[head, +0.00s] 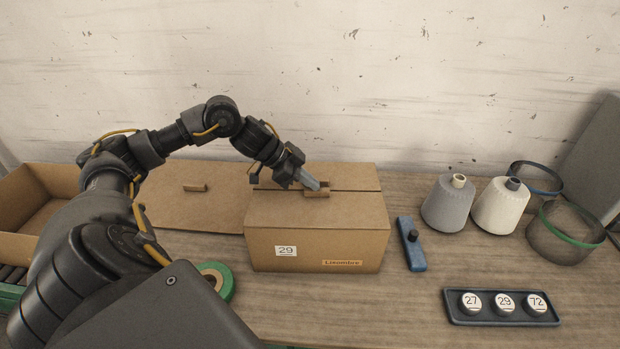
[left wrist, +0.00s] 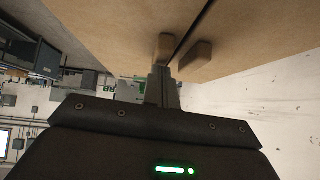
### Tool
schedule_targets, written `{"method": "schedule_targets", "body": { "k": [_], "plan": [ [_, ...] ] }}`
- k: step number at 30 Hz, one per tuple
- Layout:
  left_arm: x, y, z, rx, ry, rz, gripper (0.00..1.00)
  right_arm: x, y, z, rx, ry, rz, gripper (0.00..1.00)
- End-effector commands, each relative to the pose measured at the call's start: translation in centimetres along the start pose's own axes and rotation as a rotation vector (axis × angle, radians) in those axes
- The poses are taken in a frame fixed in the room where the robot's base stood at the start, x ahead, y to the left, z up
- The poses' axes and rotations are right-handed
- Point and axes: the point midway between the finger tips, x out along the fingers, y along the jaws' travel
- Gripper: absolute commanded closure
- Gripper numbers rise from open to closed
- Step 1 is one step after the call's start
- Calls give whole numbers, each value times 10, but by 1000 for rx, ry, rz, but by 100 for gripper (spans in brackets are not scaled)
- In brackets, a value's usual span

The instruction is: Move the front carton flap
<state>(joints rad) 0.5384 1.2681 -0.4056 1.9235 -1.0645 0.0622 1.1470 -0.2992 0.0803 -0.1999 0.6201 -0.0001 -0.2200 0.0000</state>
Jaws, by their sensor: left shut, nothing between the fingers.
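A brown carton (head: 318,240) stands on the table at the middle of the head view, with a "29" label on its front. Its front flap (head: 285,208) lies about flat over the top, with a small tab (head: 317,194) near the seam. The back flap (head: 350,177) lies behind the seam. A side flap (head: 205,210) with its own tab spreads out to the left. My left gripper (head: 313,183) is shut and empty at the seam, beside the front tab. In the left wrist view the fingertips (left wrist: 162,72) are close to two tabs; contact is unclear. My right gripper is out of view.
A blue tool (head: 412,243) lies right of the carton. A green tape roll (head: 217,279) and an open box (head: 28,200) are left.

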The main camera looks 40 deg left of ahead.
Motion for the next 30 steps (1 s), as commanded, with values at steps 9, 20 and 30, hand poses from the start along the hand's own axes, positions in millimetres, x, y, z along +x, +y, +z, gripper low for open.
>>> {"method": "schedule_targets", "body": {
  "k": [9,20,30],
  "plan": [
    [-6,-2,-7,1,5,-4,100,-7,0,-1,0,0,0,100],
    [-35,-4,-36,-1,0,1,100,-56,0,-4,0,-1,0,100],
    [-94,-8,-26,1,-2,-4,100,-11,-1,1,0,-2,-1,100]
  ]
}}
